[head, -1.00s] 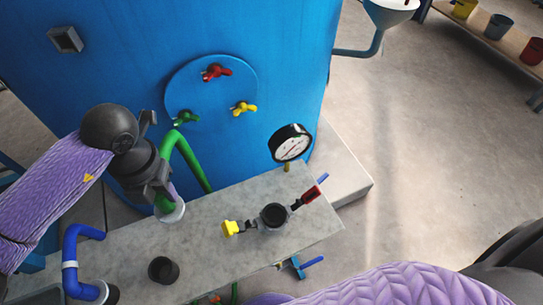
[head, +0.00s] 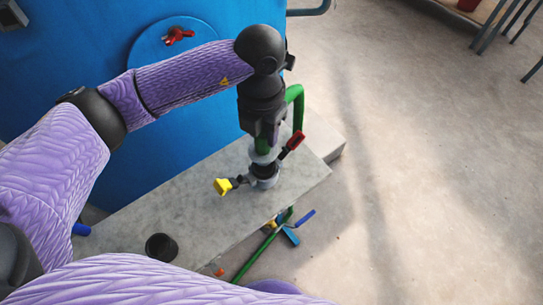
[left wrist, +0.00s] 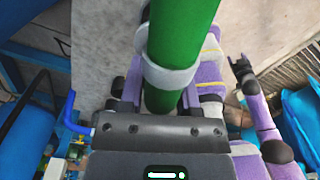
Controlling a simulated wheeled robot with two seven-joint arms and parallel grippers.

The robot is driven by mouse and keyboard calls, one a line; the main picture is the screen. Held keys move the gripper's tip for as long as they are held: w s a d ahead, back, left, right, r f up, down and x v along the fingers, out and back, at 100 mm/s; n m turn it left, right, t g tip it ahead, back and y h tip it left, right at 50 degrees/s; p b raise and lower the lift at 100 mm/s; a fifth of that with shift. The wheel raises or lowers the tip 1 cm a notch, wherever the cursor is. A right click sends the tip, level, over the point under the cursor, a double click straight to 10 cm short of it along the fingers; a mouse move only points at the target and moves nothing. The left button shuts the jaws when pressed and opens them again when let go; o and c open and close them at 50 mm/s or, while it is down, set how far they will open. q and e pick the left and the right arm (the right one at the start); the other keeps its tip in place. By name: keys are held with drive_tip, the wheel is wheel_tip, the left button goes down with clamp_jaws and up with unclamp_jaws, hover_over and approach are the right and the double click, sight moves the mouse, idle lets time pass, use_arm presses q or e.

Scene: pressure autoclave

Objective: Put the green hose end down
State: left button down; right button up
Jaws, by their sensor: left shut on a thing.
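My left gripper (head: 262,138) is shut on the green hose end (head: 263,145) and points down over the grey ledge (head: 205,210). A pale collar sits on the hose just below the jaws. The hose end is upright at the dark round coupling (head: 265,171), which has a yellow lever (head: 222,186) and a red lever (head: 295,140). Whether it touches or is seated in the coupling I cannot tell. In the left wrist view the green hose (left wrist: 175,40) runs between the jaws. My right gripper (left wrist: 241,65) shows small there; its jaws are unclear.
A black cup-like socket (head: 161,247) stands on the ledge at the left. The blue vessel (head: 95,60) with a red wing nut (head: 177,35) rises behind. A blue-handled valve (head: 291,233) and green pipe lie below the ledge's front edge. Open floor is at the right.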

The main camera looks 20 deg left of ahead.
sight(264, 147)
use_arm(q)
wheel_tip(264, 147, down, 4)
drive_tip(key=shift+f+b, duration=0.25)
drive_tip(key=shift+b, duration=0.25)
drive_tip(key=shift+f, duration=0.35)
drive_tip(key=shift+c, duration=1.6)
unclamp_jaws()
drive_tip(key=shift+r, duration=0.35)
wheel_tip(264, 147, up, 12)
drive_tip(key=p, duration=0.2)
drive_tip(key=shift+p, duration=0.35)
